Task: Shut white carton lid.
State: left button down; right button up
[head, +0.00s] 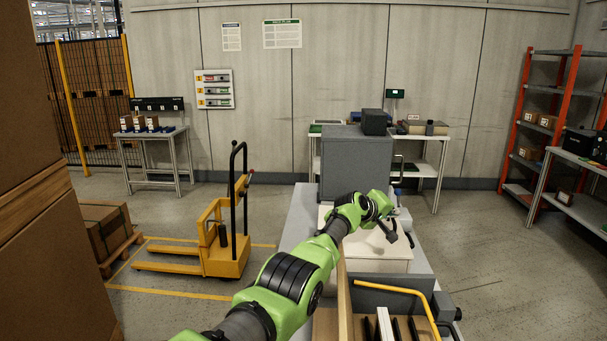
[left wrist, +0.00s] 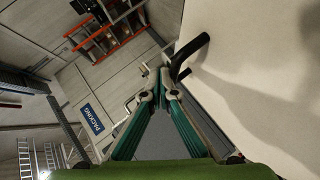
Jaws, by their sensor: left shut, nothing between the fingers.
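The white carton (head: 384,267) stands on a grey surface in front of my arm, and its pale top looks flat. I cannot tell from here whether its lid is fully down. In the left wrist view a broad white panel (left wrist: 265,75), apparently the carton's, fills the right side. A black bent handle-like piece (left wrist: 188,54) stands out near that panel's edge. My left gripper (head: 388,232) is above the carton's far right part. In the left wrist view its fingers (left wrist: 158,85) meet at the tips and hold nothing. My right gripper is out of view.
A grey cabinet (head: 352,168) stands behind the carton. A yellow bent tube (head: 402,291) and a wooden tray with dark items lie in front. A yellow pallet truck (head: 225,245) stands on the floor to the left. Open floor lies to the right.

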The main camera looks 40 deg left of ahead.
pick_arm(q)
jog(key=s+d+r+p, duration=0.2)
jog(key=s+r+p, duration=0.3)
jog(key=r, duration=0.6)
jog(key=shift+s+d, duration=0.2)
jog(key=shift+s, duration=0.75)
jog(key=shift+f, duration=0.1)
